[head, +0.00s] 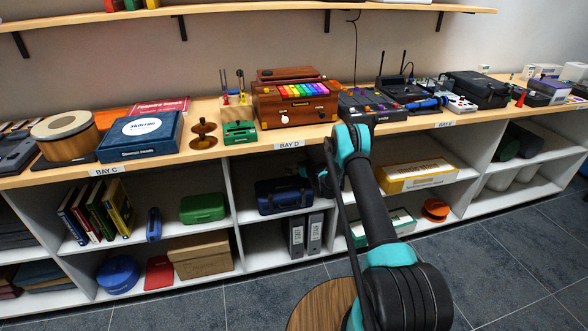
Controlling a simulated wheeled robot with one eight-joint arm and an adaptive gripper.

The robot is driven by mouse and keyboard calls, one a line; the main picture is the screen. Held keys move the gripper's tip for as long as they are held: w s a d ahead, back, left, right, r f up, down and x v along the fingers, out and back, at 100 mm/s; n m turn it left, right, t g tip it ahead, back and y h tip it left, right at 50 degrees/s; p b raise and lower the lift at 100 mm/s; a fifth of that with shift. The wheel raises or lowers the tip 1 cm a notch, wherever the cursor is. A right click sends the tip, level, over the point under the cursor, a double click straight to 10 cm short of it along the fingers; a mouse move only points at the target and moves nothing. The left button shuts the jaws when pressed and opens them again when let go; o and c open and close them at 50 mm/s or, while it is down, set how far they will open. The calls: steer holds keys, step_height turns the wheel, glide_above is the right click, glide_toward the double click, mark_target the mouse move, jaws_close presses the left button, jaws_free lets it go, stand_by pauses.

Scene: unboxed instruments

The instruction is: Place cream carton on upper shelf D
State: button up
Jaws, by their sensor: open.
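Upper shelf D, below the BAY D label (290,145), holds a dark blue case (284,196). My gripper (322,184) is at the right of this compartment, close to the blue case and left of the carton. It is dark, small and partly hidden by my arm. It is open, and I see nothing held in it. Whether it touches the case I cannot tell.
The countertop above is crowded with instruments, including a wooden rainbow-key box (295,98). Below shelf D stand grey binders (305,235). A white-and-green carton (390,226) lies on the lower shelf to the right. A round wooden top (322,306) is near my arm's base.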

steer(key=v, duration=1.2)
